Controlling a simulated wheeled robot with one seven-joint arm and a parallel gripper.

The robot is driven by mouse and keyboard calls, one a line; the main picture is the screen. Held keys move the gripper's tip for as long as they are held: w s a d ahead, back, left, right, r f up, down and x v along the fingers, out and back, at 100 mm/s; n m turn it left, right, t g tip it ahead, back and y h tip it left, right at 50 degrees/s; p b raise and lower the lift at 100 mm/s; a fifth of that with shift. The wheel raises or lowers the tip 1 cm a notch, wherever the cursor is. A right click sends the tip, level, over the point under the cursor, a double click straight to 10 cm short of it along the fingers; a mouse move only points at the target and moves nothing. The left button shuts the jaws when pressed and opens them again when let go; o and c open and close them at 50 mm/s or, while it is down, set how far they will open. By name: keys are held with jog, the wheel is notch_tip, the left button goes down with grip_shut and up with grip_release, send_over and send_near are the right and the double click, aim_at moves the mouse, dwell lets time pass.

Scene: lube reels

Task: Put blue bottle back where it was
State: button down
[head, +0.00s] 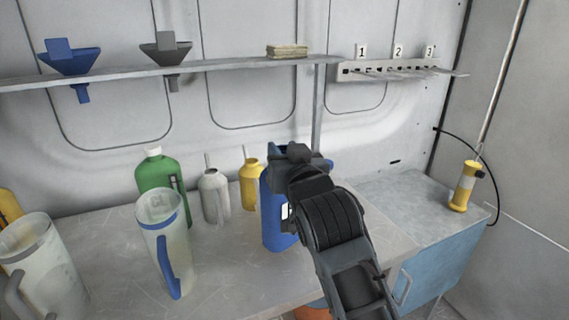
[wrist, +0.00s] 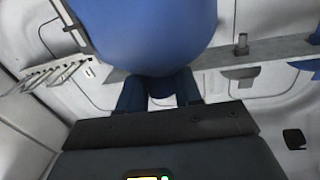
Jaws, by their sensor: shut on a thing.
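The blue bottle (head: 272,222) is upright at the right part of the grey bench, partly hidden behind my arm. My gripper (head: 300,155) is at its upper part and is shut on it. I cannot tell whether its base touches the bench top or hangs just above it. In the wrist view the blue bottle (wrist: 150,30) fills the top middle, and the fingers of my gripper (wrist: 158,90) reach to it; the exact contact is hidden.
A yellow can (head: 251,185), a grey can (head: 214,196) and a green bottle (head: 160,175) stand left of the blue bottle. A clear jug with blue handle (head: 163,235) stands nearer. A shelf (head: 215,67) with funnels runs above. The bench has bare room between the jug and blue bottle.

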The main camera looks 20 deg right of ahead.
jog(key=shift+f, duration=1.45)
jog(key=c, duration=0.8)
grip_release()
jog(key=shift+f, duration=0.1)
jog(key=shift+s, duration=0.15)
jog(key=shift+s+a+b, duration=0.25)
jog(key=shift+s+b, duration=0.15)
jog(key=shift+s, duration=1.55)
jog(key=shift+s+a+b, duration=0.25)
jog(key=shift+s+b, duration=0.2)
jog(key=shift+s, duration=1.5)
jog(key=shift+s+a+b, duration=0.25)
jog(key=shift+s+b, duration=0.15)
jog(key=shift+s, duration=1.55)
